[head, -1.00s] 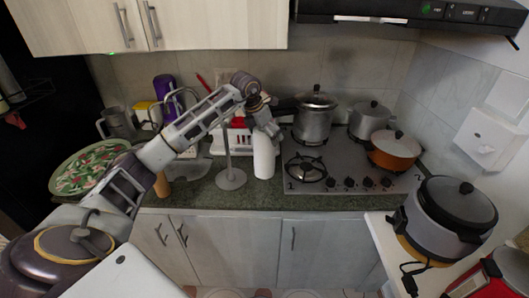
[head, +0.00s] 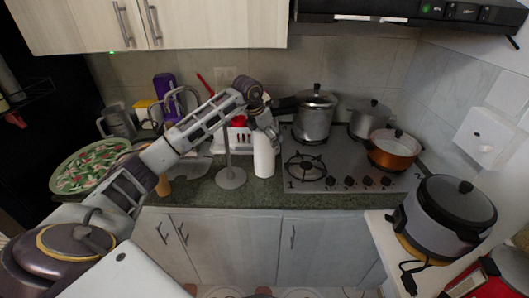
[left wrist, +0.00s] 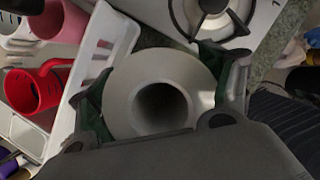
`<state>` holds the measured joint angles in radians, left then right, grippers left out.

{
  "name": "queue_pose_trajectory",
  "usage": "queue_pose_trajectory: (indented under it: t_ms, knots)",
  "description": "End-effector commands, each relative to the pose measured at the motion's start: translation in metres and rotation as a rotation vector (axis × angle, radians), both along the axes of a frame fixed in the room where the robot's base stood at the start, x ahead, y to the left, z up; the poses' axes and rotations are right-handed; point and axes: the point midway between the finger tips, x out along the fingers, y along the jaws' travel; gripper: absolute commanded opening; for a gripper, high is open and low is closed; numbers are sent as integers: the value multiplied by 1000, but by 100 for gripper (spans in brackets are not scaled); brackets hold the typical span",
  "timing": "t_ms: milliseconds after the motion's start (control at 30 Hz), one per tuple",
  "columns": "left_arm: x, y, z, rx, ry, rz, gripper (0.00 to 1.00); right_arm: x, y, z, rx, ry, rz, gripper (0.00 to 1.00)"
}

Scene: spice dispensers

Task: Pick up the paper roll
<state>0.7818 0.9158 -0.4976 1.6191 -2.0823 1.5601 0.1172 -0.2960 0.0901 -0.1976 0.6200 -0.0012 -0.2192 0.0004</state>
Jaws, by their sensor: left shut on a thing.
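The white paper roll (head: 263,158) stands upright on the dark green counter, left of the stove. My left gripper (head: 267,128) reaches down over its top from the left. In the left wrist view the roll (left wrist: 186,66) is seen from above, its dark hollow core facing the camera, with a finger on each side. My left gripper (left wrist: 160,100) is shut on the roll. The roll's lower part is hidden in the wrist view. My right gripper is in neither view.
A grey stand with a round base (head: 231,178) is just left of the roll. A white rack (left wrist: 98,48) with a red mug (left wrist: 42,88) is close by. The stove (head: 335,178) with pots lies to the right. A patterned green bowl (head: 88,166) is far left.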

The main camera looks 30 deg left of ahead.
Motion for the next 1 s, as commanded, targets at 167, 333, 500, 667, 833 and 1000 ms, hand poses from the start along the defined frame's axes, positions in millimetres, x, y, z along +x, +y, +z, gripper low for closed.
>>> queue_pose_trajectory:
  t_ms: [167, 333, 500, 667, 833, 1000]
  knots:
    - [0, 0, -1, 0, 1, 0, 39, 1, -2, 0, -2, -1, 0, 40]
    - [0, 0, -1, 0, 1, 0, 37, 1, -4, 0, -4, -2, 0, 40]
    - [0, 0, -2, 0, 2, 0, 36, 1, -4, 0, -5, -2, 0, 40]
    - [0, 0, 0, 0, 2, 0, 36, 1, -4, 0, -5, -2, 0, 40]
    - [0, 0, 9, 0, 0, 0, 36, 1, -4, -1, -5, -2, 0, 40]
    - [1, 0, 25, 0, -2, 0, 36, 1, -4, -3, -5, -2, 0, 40]
